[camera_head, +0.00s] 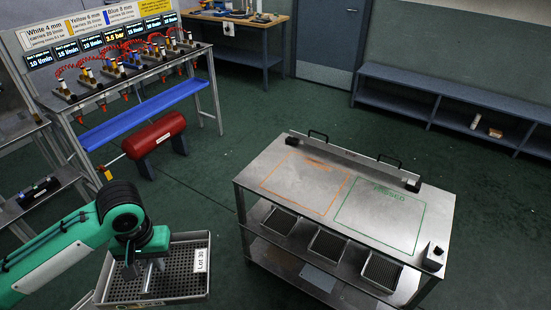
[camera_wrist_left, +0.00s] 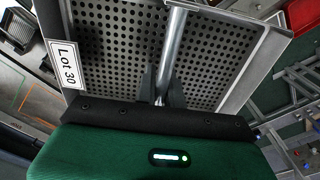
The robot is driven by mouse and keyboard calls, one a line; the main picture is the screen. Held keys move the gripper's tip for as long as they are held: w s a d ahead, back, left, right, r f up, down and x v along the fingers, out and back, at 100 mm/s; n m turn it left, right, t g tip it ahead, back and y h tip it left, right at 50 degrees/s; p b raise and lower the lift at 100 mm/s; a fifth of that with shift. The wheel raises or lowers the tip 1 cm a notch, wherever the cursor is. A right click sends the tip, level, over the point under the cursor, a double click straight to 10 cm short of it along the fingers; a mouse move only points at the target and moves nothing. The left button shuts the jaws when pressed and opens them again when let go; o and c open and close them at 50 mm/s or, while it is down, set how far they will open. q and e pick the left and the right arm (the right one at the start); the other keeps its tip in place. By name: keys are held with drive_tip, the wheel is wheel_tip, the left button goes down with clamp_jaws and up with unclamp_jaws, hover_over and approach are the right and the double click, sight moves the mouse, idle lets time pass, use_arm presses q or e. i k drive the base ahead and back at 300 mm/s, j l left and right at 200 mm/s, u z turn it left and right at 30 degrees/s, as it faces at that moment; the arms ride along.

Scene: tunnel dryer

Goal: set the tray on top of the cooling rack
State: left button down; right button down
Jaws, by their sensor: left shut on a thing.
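The tray (camera_head: 182,278) is a grey metal one with a perforated floor, raised rims and a white "Lot 30" label. It is at the lower left of the head view and also fills the upper part of the left wrist view (camera_wrist_left: 115,42). My left gripper (camera_head: 148,270) is over the tray and shut on its round metal bar, which runs between the fingers in the left wrist view (camera_wrist_left: 162,92). What is directly under the tray is hidden. I cannot tell which thing is the cooling rack. My right gripper is not in view.
A steel table (camera_head: 335,185) with orange and green outlined areas stands right of the tray, with several dark trays on its lower level. A hose and gauge bench (camera_head: 150,75) with a red tank (camera_head: 155,135) stands at the left. Green floor between them is clear.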

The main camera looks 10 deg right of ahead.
sight(342, 194)
drive_tip(key=i+l+z, duration=1.05)
drive_tip(key=i+l, duration=0.1)
drive_tip(key=i, duration=0.1)
